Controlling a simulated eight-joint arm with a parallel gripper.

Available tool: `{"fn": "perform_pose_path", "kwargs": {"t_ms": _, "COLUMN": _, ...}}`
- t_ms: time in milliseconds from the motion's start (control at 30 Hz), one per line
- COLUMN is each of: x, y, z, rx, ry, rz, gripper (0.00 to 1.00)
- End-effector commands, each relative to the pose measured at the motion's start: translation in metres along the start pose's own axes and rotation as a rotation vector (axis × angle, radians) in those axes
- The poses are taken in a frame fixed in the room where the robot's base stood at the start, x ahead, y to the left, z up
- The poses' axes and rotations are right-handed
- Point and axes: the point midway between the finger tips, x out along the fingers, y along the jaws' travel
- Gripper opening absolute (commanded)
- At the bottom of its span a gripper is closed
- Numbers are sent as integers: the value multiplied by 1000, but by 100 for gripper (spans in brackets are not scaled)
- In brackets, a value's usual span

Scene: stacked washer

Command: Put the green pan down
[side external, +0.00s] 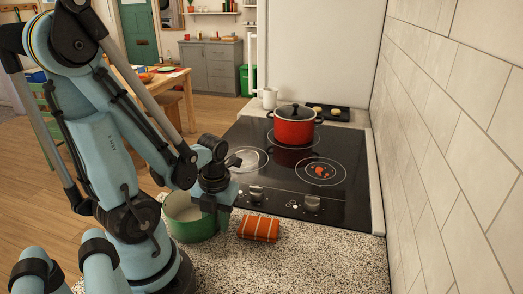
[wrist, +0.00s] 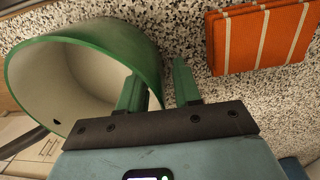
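The green pan (side external: 194,229) is at the left front edge of the speckled counter, beside the striped cloth. It looks upright and seems to rest on the counter, though its base contact is hard to tell. In the wrist view the pan (wrist: 125,45) shows its pale inside and green outer wall. My gripper (side external: 212,205) is at the pan's right rim. In the wrist view my gripper (wrist: 158,90) has its green fingers apart, one on each side of the pan's wall. Speckled counter shows between the wall and the right finger, so it is open.
An orange striped cloth (side external: 259,229) lies on the counter (side external: 305,262) right of the pan; it also shows in the wrist view (wrist: 262,36). Behind is a black cooktop (side external: 345,200) with a red lidded pot (side external: 294,130). A tiled wall (side external: 450,150) bounds the right side.

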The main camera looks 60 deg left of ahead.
Motion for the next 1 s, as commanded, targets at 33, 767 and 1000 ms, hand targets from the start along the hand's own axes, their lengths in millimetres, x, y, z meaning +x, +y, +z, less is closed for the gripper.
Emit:
{"fn": "perform_pose_path", "kwargs": {"t_ms": 33, "x": 0, "y": 0, "z": 0, "rx": 0, "ry": 0, "rz": 0, "gripper": 33}}
{"fn": "perform_pose_path", "kwargs": {"t_ms": 767, "x": -31, "y": 0, "z": 0, "rx": 0, "ry": 0, "rz": 0, "gripper": 33}}
{"fn": "perform_pose_path", "kwargs": {"t_ms": 1000, "x": -50, "y": 0, "z": 0, "rx": 0, "ry": 0, "rz": 0, "gripper": 33}}
